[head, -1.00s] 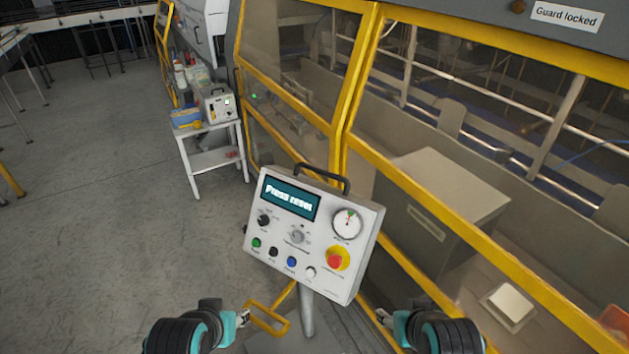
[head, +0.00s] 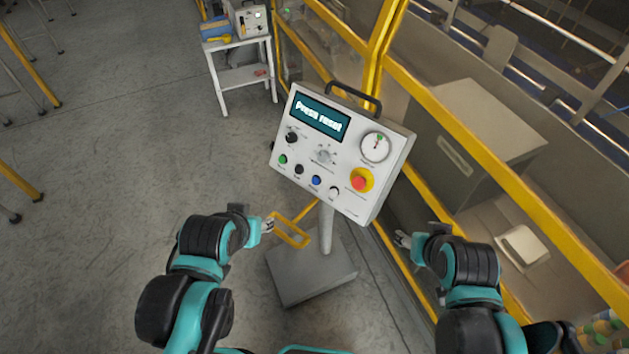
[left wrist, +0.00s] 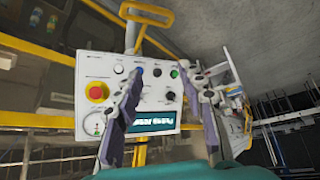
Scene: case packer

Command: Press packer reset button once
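The packer control panel (head: 345,150) is a tilted white box on a grey post, and its screen (head: 321,116) reads "Press reset". Its lower row has green (head: 283,159), black (head: 299,169), blue (head: 316,180) and white (head: 334,192) buttons; their labels are too small to read surely. A red emergency stop (head: 360,182) sits on yellow at the right. My left gripper (head: 267,225) is below and left of the panel, apart from it. In the left wrist view its fingers (left wrist: 171,115) are spread and empty, with the panel upside down beyond. My right gripper (head: 402,239) is below and right of the panel; its opening is unclear.
A yellow handle-like frame (head: 290,233) projects from the post beside my left gripper. The post stands on a grey base (head: 310,268). Yellow-framed guarding (head: 470,170) runs behind and right. A white cart (head: 243,78) stands at the back.

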